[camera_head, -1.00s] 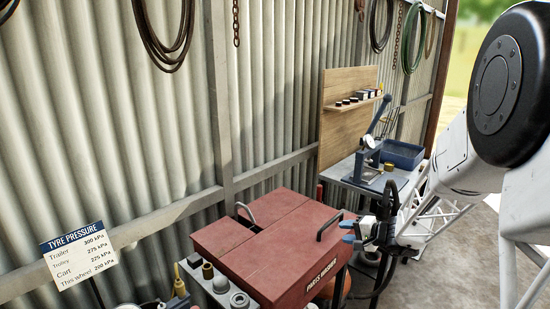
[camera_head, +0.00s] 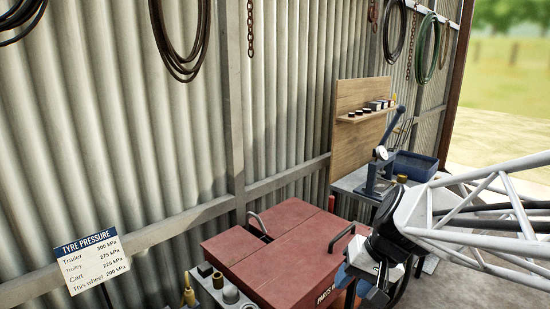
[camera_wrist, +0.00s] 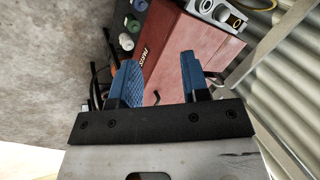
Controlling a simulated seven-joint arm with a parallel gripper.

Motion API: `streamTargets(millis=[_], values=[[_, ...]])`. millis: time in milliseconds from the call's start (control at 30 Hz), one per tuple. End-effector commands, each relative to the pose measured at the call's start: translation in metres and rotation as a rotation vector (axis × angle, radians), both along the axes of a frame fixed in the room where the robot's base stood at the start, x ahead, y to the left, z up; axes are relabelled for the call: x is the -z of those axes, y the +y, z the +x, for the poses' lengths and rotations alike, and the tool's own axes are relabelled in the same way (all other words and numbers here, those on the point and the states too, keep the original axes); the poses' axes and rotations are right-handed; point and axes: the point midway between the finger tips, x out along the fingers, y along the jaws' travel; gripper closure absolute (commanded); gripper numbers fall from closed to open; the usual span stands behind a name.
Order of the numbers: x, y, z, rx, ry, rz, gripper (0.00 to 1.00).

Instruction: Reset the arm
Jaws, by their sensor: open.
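My gripper shows in the wrist view (camera_wrist: 158,78) with its two blue fingers apart and nothing between them. In the head view my gripper (camera_head: 362,287) is at the lower right, beside the right end of the red parts washer (camera_head: 262,262). Its fingers are partly cut off by the bottom edge there. The parts washer also shows in the wrist view (camera_wrist: 185,45), beyond the fingers. I cannot tell whether the gripper touches it.
A workbench with a blue tray (camera_head: 415,166) and a lever press (camera_head: 380,170) stands behind my arm. A tyre pressure sign (camera_head: 92,263) is at the lower left. Hoses (camera_head: 182,45) hang on the corrugated wall. Open concrete floor (camera_wrist: 45,75) lies left in the wrist view.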

Motion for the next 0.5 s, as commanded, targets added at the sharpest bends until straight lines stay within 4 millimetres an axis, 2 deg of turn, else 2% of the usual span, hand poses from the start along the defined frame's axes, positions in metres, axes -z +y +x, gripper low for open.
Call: streamTargets(millis=[33, 200, 333, 500], values=[[-0.005, 0.000, -0.016, -0.015, -0.010, -0.046, 0.58], [-0.014, -0.010, -0.063, -0.050, -0.040, -0.217, 0.58], [-0.019, -0.019, -0.090, -0.062, -0.070, -0.325, 0.58], [-0.022, -0.027, -0.109, -0.069, -0.102, -0.413, 0.58]])
